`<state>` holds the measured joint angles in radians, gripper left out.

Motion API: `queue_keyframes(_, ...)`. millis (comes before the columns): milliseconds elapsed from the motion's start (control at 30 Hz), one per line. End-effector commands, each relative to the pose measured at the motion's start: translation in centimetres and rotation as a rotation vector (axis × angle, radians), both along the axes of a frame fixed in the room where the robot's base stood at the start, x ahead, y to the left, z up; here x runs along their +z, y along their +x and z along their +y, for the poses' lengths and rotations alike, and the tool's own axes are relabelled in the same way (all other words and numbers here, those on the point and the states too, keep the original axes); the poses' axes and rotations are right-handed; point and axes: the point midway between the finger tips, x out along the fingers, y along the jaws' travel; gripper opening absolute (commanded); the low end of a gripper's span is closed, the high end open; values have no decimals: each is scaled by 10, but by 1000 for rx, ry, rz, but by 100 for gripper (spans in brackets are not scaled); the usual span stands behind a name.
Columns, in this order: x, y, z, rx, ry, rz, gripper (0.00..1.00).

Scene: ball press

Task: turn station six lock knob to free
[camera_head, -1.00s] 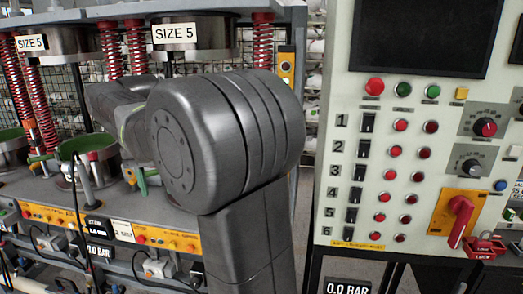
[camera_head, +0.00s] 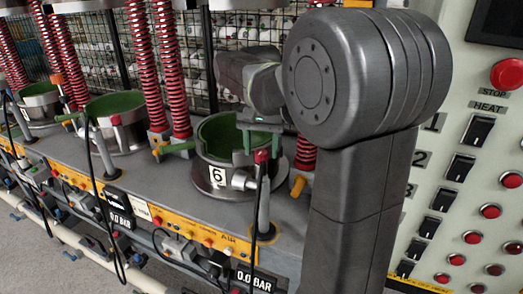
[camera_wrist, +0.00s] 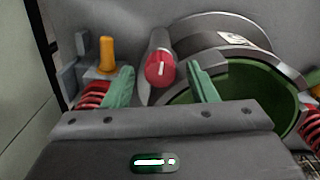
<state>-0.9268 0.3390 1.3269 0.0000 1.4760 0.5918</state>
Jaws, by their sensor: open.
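Station six is a round grey mould with a green inside (camera_head: 216,130) and a white "6" label (camera_head: 217,177). A red knob (camera_head: 262,156) tops a grey post at its front. In the wrist view the red knob (camera_wrist: 158,70) has a white mark running roughly up and down the picture. My gripper (camera_wrist: 161,74) is open, with one green finger on each side of the knob and visible gaps between.
An orange peg (camera_wrist: 106,53) stands beside the knob, outside the left finger. Red springs (camera_head: 170,70) rise behind the mould. A black cable (camera_head: 258,215) hangs in front of the station. The control panel (camera_head: 455,150) stands at the right.

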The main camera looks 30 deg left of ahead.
Motion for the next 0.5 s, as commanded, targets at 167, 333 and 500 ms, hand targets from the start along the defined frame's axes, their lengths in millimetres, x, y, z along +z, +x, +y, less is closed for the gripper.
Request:
queue_keyframes(167,-11,0,0,0,0,0,52)
queue_keyframes(333,-12,0,0,0,0,-1,52)
queue_keyframes(500,-12,0,0,0,0,0,32)
